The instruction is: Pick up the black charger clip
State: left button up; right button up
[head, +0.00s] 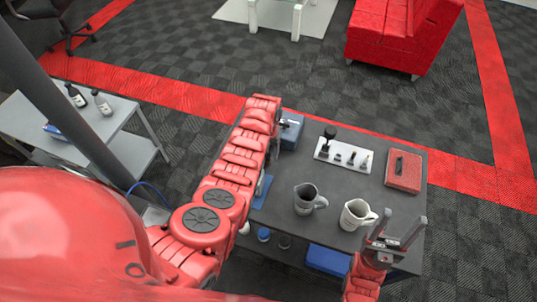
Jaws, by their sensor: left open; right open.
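I cannot make out the black charger clip for certain. A grey-blue box (291,131) stands at the table's far left, and my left arm covers part of the area beside it. My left gripper (274,148) is mostly hidden by its own arm, beside this box; only a small grey part shows, and I see nothing held. My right gripper (398,235) is open and empty over the table's near right corner, to the right of the white mug.
A blue bin (327,260) sits below. A side table (65,125) with bottles stands left.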

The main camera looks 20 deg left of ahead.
pick_arm(q)
grip_shut()
jog(key=shift+r, duration=0.1)
dwell(0.4)
